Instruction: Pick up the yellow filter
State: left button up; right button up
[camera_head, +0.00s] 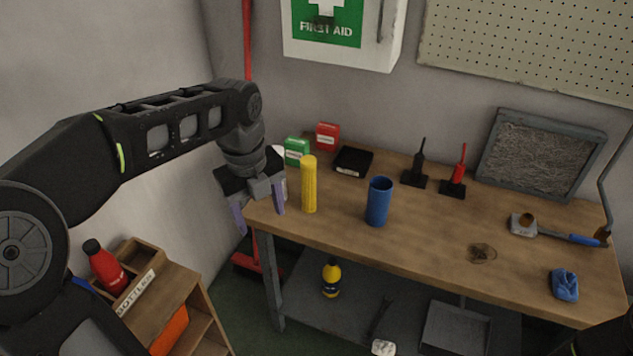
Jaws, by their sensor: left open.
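The yellow filter (309,184) is a tall ribbed cylinder standing upright on the wooden workbench (430,241), near its left front edge. My left gripper (259,218) is open, with its fingers pointing down, just left of the filter and at the bench's left end. The gripper appears apart from the filter, with nothing seen between its fingers. My right gripper does not show; only a dark part shows at the bottom right corner.
A blue cylinder (378,202) stands right of the filter. Behind are a green box (296,151), a red box (327,136) and a black tray (353,161). A white object is partly hidden behind my left gripper. A bottle shelf (168,300) stands lower left.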

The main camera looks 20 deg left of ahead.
aim_at(307, 164)
jog(key=i+j, duration=0.1)
jog(key=i, duration=0.8)
